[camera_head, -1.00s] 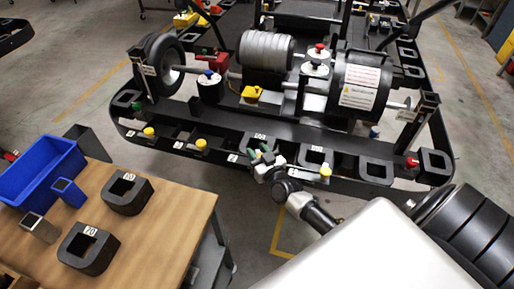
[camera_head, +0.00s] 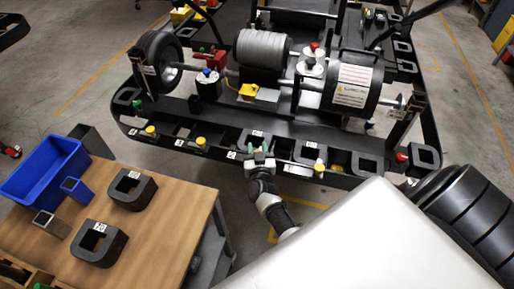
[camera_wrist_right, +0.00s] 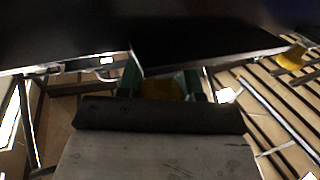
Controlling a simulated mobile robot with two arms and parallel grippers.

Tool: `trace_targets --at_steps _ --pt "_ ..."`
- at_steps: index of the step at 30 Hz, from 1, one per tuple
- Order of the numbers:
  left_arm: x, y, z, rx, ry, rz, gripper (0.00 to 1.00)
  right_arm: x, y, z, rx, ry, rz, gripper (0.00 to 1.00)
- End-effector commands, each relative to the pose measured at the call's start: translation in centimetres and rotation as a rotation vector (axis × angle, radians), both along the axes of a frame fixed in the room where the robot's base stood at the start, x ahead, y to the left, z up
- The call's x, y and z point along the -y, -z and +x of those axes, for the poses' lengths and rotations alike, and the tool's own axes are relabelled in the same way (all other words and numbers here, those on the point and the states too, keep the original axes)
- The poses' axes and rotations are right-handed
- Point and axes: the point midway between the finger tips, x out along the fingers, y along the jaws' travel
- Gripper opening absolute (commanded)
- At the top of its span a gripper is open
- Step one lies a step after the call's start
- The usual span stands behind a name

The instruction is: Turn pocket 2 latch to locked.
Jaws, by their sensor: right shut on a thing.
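The kart's front rail (camera_head: 170,141) carries several pockets with small white labels and yellow latch knobs. Two yellow knobs (camera_head: 151,130) and (camera_head: 200,141) are on the left part, and another (camera_head: 319,166) is to the right of my gripper. My right gripper (camera_head: 262,154) is at the rail, near the middle. In the right wrist view its green fingertips (camera_wrist_right: 161,83) sit on both sides of a yellow latch knob (camera_wrist_right: 160,89) and are shut on it. My gripper mostly hides this knob in the head view. I cannot read which pocket number it belongs to. My left gripper is not in view.
A wooden table (camera_head: 165,225) at left holds black U-shaped blocks (camera_head: 131,190) and a blue bin (camera_head: 45,172). A red knob (camera_head: 401,158) is on the rail's right end. Rollers and a drum (camera_head: 355,84) stand behind the rail. Floor shows between table and kart.

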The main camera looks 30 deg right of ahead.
Motion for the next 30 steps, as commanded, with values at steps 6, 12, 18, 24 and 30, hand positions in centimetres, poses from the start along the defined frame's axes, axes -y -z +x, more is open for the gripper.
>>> trace_targets --at_steps 6,12,18,24,30 --pt "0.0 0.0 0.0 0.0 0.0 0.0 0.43 0.0 0.0 0.0 0.0 0.0 0.001 0.12" --pt "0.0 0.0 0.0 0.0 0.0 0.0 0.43 0.0 0.0 0.0 0.0 0.0 0.001 0.58" --pt "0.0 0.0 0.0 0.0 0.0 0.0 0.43 0.0 0.0 0.0 0.0 -0.001 0.001 0.58" --pt "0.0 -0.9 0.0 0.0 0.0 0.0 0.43 -0.7 -0.2 -1.2 -0.001 -0.001 0.0 0.58" --pt "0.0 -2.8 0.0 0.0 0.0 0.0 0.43 -2.5 -0.4 -4.8 -0.003 -0.001 0.001 0.58"
